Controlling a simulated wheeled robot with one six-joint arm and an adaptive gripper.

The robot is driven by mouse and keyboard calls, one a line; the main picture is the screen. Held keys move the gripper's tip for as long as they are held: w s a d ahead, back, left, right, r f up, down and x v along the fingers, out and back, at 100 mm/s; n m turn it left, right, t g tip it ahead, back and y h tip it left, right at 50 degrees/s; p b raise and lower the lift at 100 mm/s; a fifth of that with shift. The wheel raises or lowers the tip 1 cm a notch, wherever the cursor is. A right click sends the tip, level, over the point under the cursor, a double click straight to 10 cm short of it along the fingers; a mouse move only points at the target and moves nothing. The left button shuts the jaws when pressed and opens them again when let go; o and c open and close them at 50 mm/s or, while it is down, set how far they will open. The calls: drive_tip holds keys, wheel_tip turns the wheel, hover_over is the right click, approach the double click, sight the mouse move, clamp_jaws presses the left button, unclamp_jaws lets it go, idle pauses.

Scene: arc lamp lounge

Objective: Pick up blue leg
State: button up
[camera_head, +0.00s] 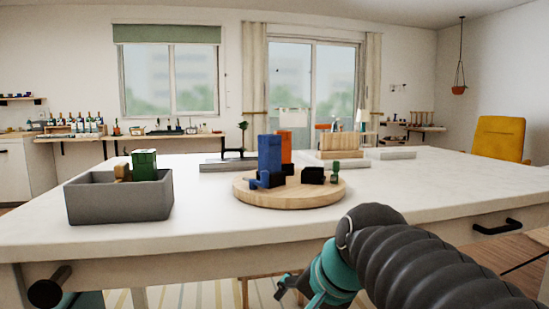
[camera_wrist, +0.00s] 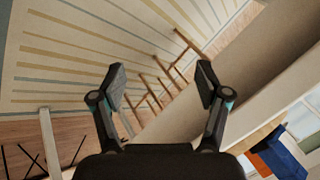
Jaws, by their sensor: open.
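A tall blue block (camera_head: 269,154) stands on a round wooden board (camera_head: 240,193) on the white table. A smaller, low blue piece (camera_head: 266,180) lies at its front left foot; I cannot tell which of the two is the blue leg. Blue (camera_wrist: 281,158) also shows at the lower right edge of the wrist view. My gripper (camera_head: 298,291) is below and in front of the table's front edge, apart from the board. In the wrist view my gripper (camera_wrist: 160,82) has its fingers spread, with nothing between them.
An orange block (camera_head: 286,146), a black piece (camera_head: 313,175) and a small green piece (camera_head: 335,167) are near the blue block. A grey bin (camera_head: 120,200) with a green block (camera_head: 144,164) stands at left. The table (camera_head: 420,195) is clear at right; its drawer handle (camera_head: 497,227) sticks out.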

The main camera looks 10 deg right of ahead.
drive_tip(key=w+d+r+m+t+y+p, duration=0.1)
drive_tip(key=w+d+r+m+t+y, duration=0.15)
drive_tip(key=w+r+m, duration=1.15)
drive_tip(key=m+t+y+p, duration=0.2)
drive_tip(key=m+t, duration=0.1)
drive_tip(key=m, duration=0.4)
approach(276, 138)
drive_tip(key=shift+g, duration=0.35)
drive_tip(key=x, duration=0.4)
drive_tip(key=w+r+x, duration=0.1)
drive_tip(key=x, duration=0.2)
drive_tip(key=shift+d+r+b, duration=0.1)
drive_tip(key=shift+d+b, duration=0.15)
drive_tip(key=shift+b, duration=0.1)
drive_tip(key=shift+s+a+f+x, duration=0.1)
drive_tip(key=shift+x, duration=0.8)
drive_tip(key=shift+s+a+f+x, duration=0.1)
drive_tip(key=shift+f+x, duration=0.05)
drive_tip(key=shift+x, duration=0.7)
drive_tip(key=shift+s+a+f+x, duration=0.1)
drive_tip(key=shift+s+x, duration=0.05)
drive_tip(key=shift+x, duration=0.75)
clamp_jaws()
